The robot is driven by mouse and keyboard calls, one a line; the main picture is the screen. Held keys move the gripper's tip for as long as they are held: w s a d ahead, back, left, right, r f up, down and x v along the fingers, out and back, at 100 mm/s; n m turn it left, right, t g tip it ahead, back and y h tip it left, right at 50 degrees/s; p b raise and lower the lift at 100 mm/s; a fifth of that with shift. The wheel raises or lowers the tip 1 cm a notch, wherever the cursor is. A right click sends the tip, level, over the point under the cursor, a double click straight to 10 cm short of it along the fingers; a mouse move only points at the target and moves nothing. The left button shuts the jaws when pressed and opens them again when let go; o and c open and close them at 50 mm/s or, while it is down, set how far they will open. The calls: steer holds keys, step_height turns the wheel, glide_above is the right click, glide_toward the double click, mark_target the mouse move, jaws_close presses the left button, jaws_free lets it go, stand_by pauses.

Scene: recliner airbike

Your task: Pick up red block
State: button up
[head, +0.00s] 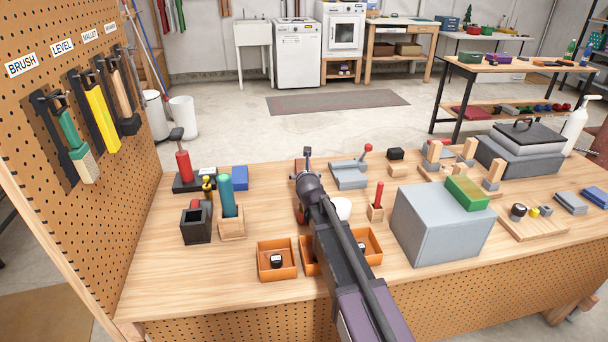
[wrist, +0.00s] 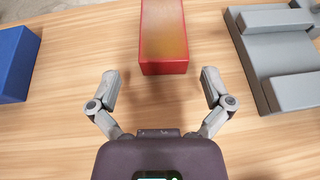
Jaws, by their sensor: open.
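The red block (wrist: 163,38) lies on the wooden bench top at the top middle of the wrist view, its front face towards me. My gripper (wrist: 160,82) is open, with one finger to the left and one to the right of the block's near end. The fingertips are apart from the block, and most of it extends beyond them.
A blue block (wrist: 17,62) is to the left and a grey fixture (wrist: 277,52) to the right. Orange trays (head: 277,272) stand near the front edge. A large grey box (head: 430,235) with a green block (head: 466,193) on it is at the right. A pegboard (head: 115,215) borders the left.

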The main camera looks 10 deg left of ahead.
mark_target(304, 169)
steer(key=shift+x, duration=1.1)
steer(key=shift+w+f, duration=0.1)
steer(key=shift+b+x, duration=1.25)
steer(key=shift+x, duration=1.25)
steer(key=shift+d, duration=0.15)
steer(key=c, duration=1)
